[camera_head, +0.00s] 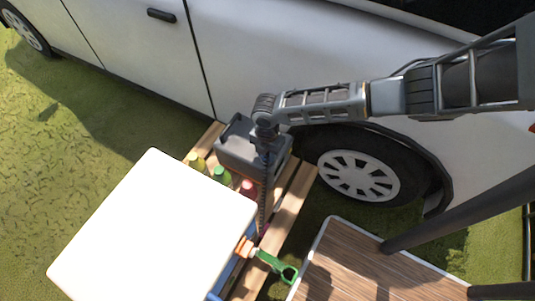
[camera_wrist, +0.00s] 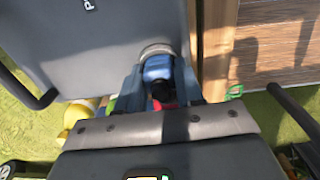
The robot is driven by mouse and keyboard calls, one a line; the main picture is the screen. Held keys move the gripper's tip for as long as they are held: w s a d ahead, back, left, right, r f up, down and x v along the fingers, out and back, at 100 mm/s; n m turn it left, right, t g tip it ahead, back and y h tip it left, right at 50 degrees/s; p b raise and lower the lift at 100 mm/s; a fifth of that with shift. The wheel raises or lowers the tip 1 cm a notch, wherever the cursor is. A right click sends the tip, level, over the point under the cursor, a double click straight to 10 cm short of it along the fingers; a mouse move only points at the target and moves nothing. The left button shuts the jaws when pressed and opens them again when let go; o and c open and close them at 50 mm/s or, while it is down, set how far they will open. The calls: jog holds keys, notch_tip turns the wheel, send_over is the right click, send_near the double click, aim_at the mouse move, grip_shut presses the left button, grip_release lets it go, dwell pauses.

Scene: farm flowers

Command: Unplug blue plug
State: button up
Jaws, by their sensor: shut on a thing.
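The blue plug (camera_wrist: 158,70) is in the middle of the wrist view, with a pale ring at its upper end beside a grey panel. I cannot tell whether it is seated in a socket. My gripper (camera_wrist: 160,92) is shut on the blue plug, one finger at either side of it. In the head view my gripper (camera_head: 262,228) points down by the right edge of a white-topped box (camera_head: 160,230), and the plug is mostly hidden there.
A grey crate (camera_head: 240,155) and several coloured bottles (camera_head: 219,175) stand on a wooden pallet (camera_head: 290,205). A green-handled tool (camera_head: 278,265) lies by the box. A wood-topped table (camera_head: 375,270) is at lower right. A white car (camera_head: 130,45) stands close behind.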

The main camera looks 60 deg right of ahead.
grip_shut()
jog(key=shift+r, duration=0.1)
jog(key=shift+r+p, duration=2.45)
jog(key=shift+r, duration=0.5)
